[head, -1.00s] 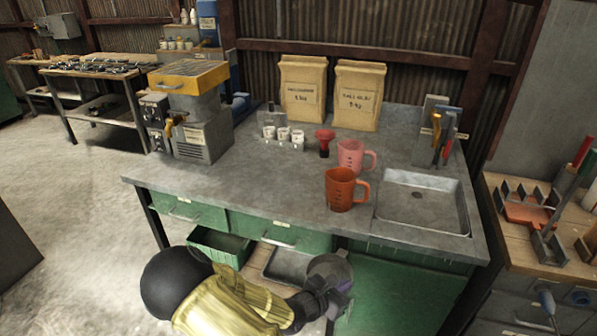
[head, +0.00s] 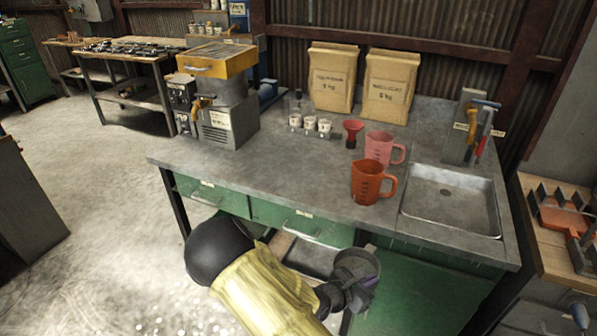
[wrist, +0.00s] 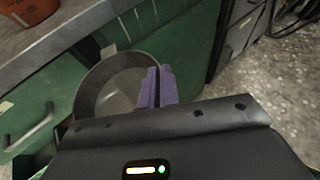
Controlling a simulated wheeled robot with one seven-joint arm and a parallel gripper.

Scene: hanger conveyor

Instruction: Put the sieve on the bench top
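The sieve (head: 358,263) is a round, grey, shallow pan with a raised rim. My gripper (head: 362,287) is shut on its near rim and holds it in front of the bench, below the top's front edge in the head view. In the wrist view the sieve (wrist: 104,88) lies beyond the purple fingertips (wrist: 156,86), which pinch its rim side by side. Its contents look empty; the mesh is too small to tell. The bench top (head: 290,185) is a grey slab on a green drawer unit.
On the bench stand an orange jug (head: 367,182), a pink jug (head: 380,147), a red funnel (head: 353,130), small white cups (head: 310,123), two paper sacks (head: 333,78) and a grey machine (head: 222,105). A sink (head: 450,200) is at right. The front left-middle of the top is clear.

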